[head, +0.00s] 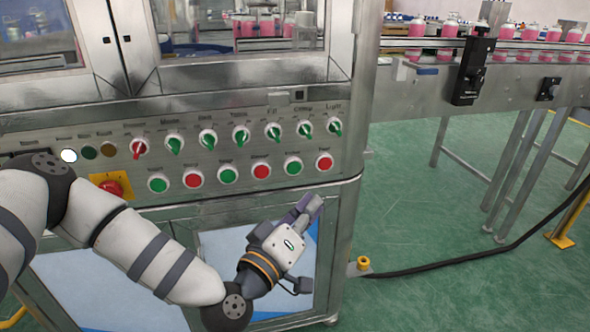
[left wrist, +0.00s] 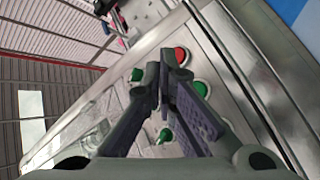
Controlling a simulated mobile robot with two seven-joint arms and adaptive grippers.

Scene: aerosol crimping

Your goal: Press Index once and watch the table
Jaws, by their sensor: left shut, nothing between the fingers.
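My left gripper (head: 312,206) is shut and empty in front of the machine's lower panel, just below the right end of the push-button row. In the left wrist view its fingers (left wrist: 163,80) are together, with a red button (left wrist: 181,56) and a green button (left wrist: 201,88) beyond them. The head view shows the row of alternating green (head: 293,165) and red (head: 324,162) push buttons. Their labels are too small to read surely, so I cannot tell which is Index. Behind the window, a blue curved part (head: 195,49) shows, perhaps the table. My right gripper is out of view.
Green selector knobs (head: 273,131) and one red knob (head: 139,148) sit above the buttons. A red emergency stop (head: 111,187) on yellow is at left. A conveyor (head: 420,77) carries pink bottles (head: 503,33) at right. A black cable (head: 450,262) lies on green floor.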

